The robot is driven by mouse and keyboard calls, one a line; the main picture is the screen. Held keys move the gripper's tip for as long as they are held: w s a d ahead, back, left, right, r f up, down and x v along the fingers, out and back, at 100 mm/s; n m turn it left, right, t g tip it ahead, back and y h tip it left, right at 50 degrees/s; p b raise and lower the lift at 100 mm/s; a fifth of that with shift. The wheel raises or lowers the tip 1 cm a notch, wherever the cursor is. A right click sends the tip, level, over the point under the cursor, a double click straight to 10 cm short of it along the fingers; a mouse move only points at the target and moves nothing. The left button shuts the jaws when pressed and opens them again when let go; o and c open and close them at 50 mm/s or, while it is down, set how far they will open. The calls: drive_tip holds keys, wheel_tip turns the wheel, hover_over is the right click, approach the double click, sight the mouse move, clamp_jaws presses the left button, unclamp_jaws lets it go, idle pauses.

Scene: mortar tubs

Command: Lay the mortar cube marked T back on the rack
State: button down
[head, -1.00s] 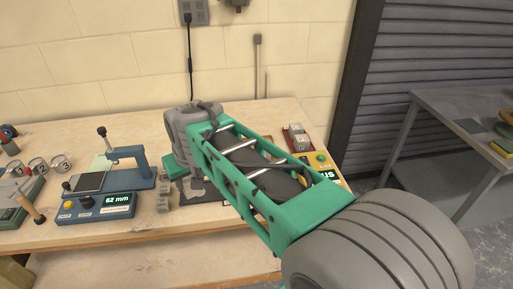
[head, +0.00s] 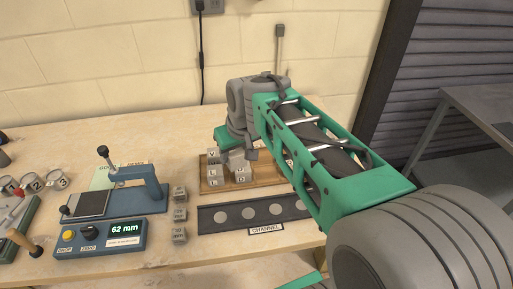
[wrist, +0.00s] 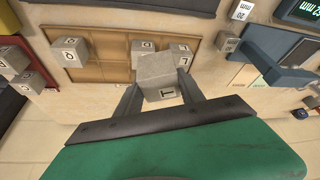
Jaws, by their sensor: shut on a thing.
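My gripper (wrist: 159,79) is shut on a grey mortar cube marked T (wrist: 157,68), with the letter on the face towards the wrist camera. Cubes stand near the rack's right end. The held cube looks above the rack; its exact height is hard to tell. In the head view the rack (head: 207,190) carries several lettered cubes at its left end. My arm covers its right end, and the gripper's fingers are not clear there.
A dark strip labelled CHANNEL (head: 235,216) with pale round spots lies in front of the rack. Three loose cubes stand in a column left of it, the middle one (head: 180,214) near the blue gauge (head: 127,232) reading 62 mm. Metal cans (head: 57,180) stand far left.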

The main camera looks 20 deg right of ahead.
drive_tip(key=n, duration=0.1)
drive_tip(key=w+n+y, duration=0.1)
drive_tip(key=shift+d+r+n, duration=0.15)
drive_tip(key=shift+d+n, duration=0.15)
drive_tip(key=shift+d, duration=0.1)
drive_tip(key=s+d+r+n+g+y, duration=0.1)
drive_tip(key=s+d+n+g+y, duration=0.25)
drive_tip(key=d+n, duration=0.65)
drive_tip(key=shift+n+h, duration=0.35)
drive_tip(key=shift+n, duration=0.35)
drive_tip(key=w+f, duration=0.3)
drive_tip(key=w, duration=0.1)
drive_tip(key=w+d+f, duration=0.1)
drive_tip(key=w+f, duration=0.2)
drive_tip(key=w, duration=0.1)
drive_tip(key=w+f, duration=0.3)
drive_tip(key=w, duration=0.1)
drive_tip(key=shift+w+d+f+p, duration=0.2)
drive_tip(key=shift+d+p, duration=0.05)
drive_tip(key=shift+p, duration=0.15)
wheel_tip(320, 180, down, 3)
drive_tip(key=shift+w+r+b, duration=0.1)
drive_tip(key=shift+r+b, duration=0.05)
drive_tip(key=shift+b, duration=0.2)
drive_tip(key=shift+f, duration=0.25)
drive_tip(key=shift+f, duration=0.1)
